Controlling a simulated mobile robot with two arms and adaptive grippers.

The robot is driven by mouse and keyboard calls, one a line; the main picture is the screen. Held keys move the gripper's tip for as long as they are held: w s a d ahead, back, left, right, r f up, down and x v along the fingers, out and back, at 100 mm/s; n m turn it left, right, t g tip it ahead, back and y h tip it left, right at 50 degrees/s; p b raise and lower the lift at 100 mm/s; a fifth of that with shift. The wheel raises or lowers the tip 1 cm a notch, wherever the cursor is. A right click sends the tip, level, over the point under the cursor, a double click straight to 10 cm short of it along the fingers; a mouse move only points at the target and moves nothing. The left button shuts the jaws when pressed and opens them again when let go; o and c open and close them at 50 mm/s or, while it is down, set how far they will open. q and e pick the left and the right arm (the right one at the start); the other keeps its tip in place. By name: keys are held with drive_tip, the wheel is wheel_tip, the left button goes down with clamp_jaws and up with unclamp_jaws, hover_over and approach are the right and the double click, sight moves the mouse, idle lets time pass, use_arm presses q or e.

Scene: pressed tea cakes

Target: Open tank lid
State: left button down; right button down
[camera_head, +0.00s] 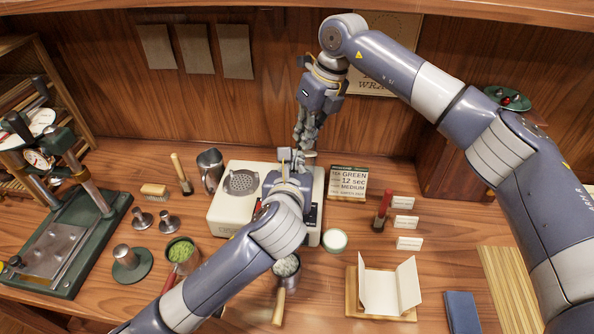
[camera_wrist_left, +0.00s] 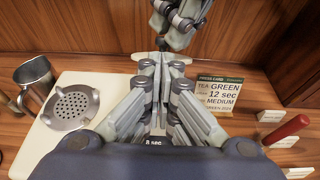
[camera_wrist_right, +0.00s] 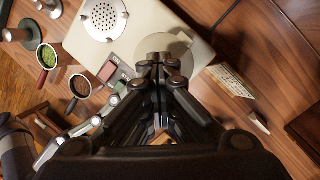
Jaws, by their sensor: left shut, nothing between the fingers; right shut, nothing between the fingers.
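The white appliance (camera_head: 226,213) stands on the counter with a perforated steel plate (camera_head: 241,182) on its left part. A round pale disc on its right part, which looks like the tank lid (camera_wrist_right: 152,42), shows in the right wrist view, partly behind the fingertips. In the head view my arms hide it. My left gripper (camera_head: 291,156) is shut and empty over the right part of the appliance. My right gripper (camera_head: 303,150) is shut and empty just behind it, pointing down. I cannot tell whether either touches the lid.
A steel pitcher (camera_head: 210,169) stands left of the appliance. A recipe card (camera_head: 347,183) and a red-handled tool (camera_head: 382,210) stand to the right. A green press (camera_head: 61,236) is at far left.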

drive_tip(key=c, duration=2.3)
unclamp_jaws()
drive_tip(key=shift+f, duration=0.3)
